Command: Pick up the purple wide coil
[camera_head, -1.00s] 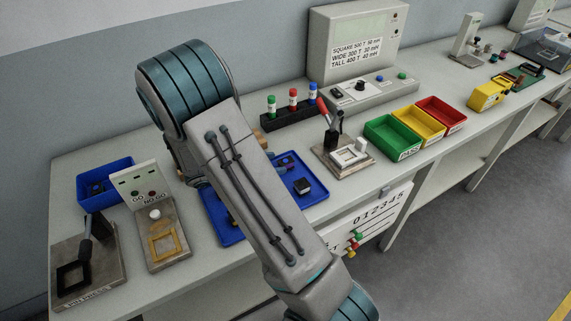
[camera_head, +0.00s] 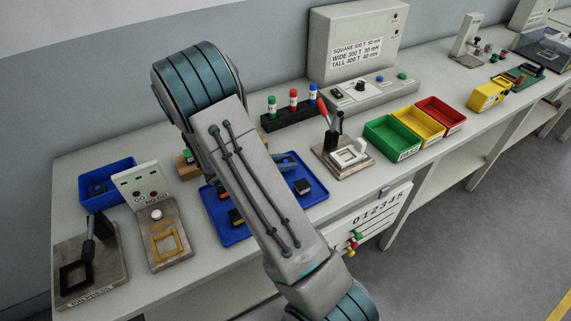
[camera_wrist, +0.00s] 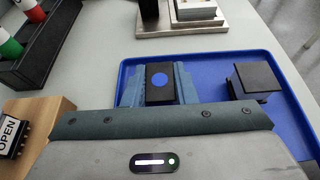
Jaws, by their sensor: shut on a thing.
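In the head view my gripper's fingers (camera_head: 286,162) show beside my arm, and the coil is mostly hidden. Another black coil (camera_wrist: 255,79) sits on the tray to the right, apart from my gripper; it also shows in the head view (camera_head: 303,186).
An orange-and-dark part (camera_head: 236,217) lies on the tray (camera_head: 237,238) near my arm. A wooden block (camera_head: 187,167) stands left of the tray. A rack of coloured bottles (camera_head: 289,119), a press fixture (camera_head: 343,157) and a green bin (camera_head: 391,137) stand behind and right.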

